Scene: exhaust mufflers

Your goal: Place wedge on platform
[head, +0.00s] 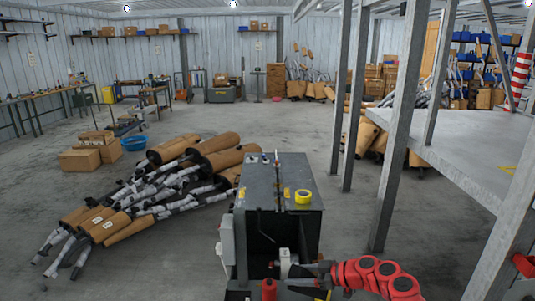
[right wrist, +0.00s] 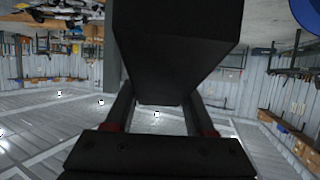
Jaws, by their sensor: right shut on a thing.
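My right gripper (head: 318,274) is at the front of a dark grey machine, near a small pale fitting. In the right wrist view my right gripper (right wrist: 155,118) is shut on a large black tapered block, which I take to be the wedge (right wrist: 175,45). The wedge fills the upper middle of that view. It cannot be made out clearly in the head view. My left gripper is out of view.
Steel posts (head: 395,150) and a raised deck (head: 470,145) stand to the right. The floor behind the machine is clear.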

